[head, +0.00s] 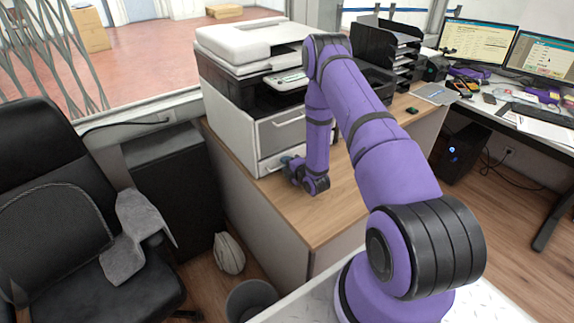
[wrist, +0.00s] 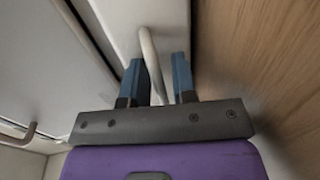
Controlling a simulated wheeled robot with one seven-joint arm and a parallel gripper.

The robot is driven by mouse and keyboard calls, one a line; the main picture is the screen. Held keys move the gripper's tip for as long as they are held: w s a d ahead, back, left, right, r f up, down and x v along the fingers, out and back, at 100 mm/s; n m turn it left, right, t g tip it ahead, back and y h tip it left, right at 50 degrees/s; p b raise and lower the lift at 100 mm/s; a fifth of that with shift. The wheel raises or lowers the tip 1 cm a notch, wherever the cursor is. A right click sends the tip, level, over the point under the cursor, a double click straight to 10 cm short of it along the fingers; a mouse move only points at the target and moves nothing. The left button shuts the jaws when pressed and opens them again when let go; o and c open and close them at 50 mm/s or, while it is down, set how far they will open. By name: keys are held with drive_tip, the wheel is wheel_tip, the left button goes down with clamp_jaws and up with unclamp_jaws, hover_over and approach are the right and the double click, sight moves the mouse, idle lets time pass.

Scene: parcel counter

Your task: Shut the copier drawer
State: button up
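The copier (head: 250,90) is a white and dark machine on the wooden counter. Its front has a grey upper drawer panel (head: 272,137) with a bar handle (head: 290,119). My gripper (head: 287,161) is low at the copier's front, near its base. In the wrist view, my gripper (wrist: 158,78) is open, with its two blue fingers on either side of a pale bar handle (wrist: 149,50). The handle is nearer the left finger, and a gap shows on its right. Another handle (wrist: 31,132) shows at the left. How far any drawer stands out, I cannot tell.
The wooden counter top (head: 320,215) is bare in front of the copier. A black letter tray (head: 385,50) stands behind my arm. A black office chair (head: 60,210) and a dark cabinet (head: 168,185) are at the left. A bin (head: 250,300) is on the floor.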

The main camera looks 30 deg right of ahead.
drive_tip(key=shift+w+r, duration=0.15)
drive_tip(key=shift+r, duration=0.05)
drive_tip(key=v, duration=1.1)
drive_tip(key=shift+f, duration=0.2)
